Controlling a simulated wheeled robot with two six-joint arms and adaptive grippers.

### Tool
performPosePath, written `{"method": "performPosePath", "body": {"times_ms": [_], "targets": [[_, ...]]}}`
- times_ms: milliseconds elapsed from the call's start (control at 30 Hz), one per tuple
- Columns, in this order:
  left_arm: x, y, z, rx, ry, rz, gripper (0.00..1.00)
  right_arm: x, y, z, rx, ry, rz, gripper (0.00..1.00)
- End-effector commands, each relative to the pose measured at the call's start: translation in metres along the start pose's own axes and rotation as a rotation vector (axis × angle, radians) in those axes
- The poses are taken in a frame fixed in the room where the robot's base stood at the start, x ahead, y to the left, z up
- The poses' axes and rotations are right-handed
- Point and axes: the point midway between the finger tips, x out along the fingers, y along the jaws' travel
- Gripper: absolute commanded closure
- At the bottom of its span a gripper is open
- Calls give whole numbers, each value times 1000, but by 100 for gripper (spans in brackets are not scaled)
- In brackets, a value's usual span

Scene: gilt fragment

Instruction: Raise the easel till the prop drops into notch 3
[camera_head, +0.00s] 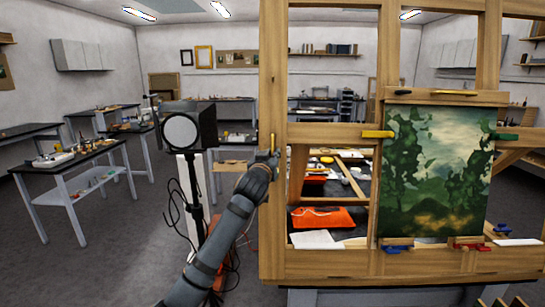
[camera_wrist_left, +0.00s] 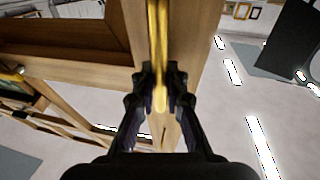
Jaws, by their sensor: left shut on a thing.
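The large wooden easel (camera_head: 272,90) stands close in front of me on the right side of the head view. It carries a green landscape painting (camera_head: 435,175), held by a yellow clamp (camera_head: 378,134), a green clamp (camera_head: 503,137) and blue and red clamps below. My left gripper (camera_head: 270,160) is at the easel's left post. In the left wrist view my left gripper (camera_wrist_left: 160,85) is shut on a slim brass handle (camera_wrist_left: 158,45) along the post. I cannot make out the prop or the notches. My right gripper is not in view.
A black studio lamp (camera_head: 187,130) on a stand, with loose cables, is just left of my left arm. A dark-topped table (camera_head: 75,155) stands further left. Behind the easel is a bench with an orange tray (camera_head: 325,217). Grey floor is open at the left.

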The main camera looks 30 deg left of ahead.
Motion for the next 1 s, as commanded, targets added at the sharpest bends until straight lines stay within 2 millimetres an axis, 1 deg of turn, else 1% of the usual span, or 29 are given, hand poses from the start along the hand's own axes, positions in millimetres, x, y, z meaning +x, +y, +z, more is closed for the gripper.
{"method": "performPosePath", "body": {"times_ms": [33, 67, 200, 233, 500, 600, 667, 767, 900, 1000], "targets": [[0, 0, -1, -1, 1, 0, 100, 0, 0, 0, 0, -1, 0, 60], [0, 0, -1, -1, 2, 0, 87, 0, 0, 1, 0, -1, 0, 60], [0, 0, -2, 0, 3, 0, 68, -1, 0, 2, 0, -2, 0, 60], [0, 0, -2, 0, 3, 0, 64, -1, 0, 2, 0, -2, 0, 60], [0, 0, -3, 0, 4, 0, 64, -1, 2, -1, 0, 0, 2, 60], [-6, 0, -2, 1, 4, 0, 64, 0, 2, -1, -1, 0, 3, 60], [-15, -1, -2, 4, 4, 0, 64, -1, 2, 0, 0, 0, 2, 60], [-38, -1, -2, 7, 4, 1, 64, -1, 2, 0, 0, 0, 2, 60], [-75, -1, -1, 11, 4, 1, 64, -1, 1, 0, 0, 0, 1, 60], [-96, -1, -1, 10, 3, 1, 64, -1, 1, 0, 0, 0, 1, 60]]}}
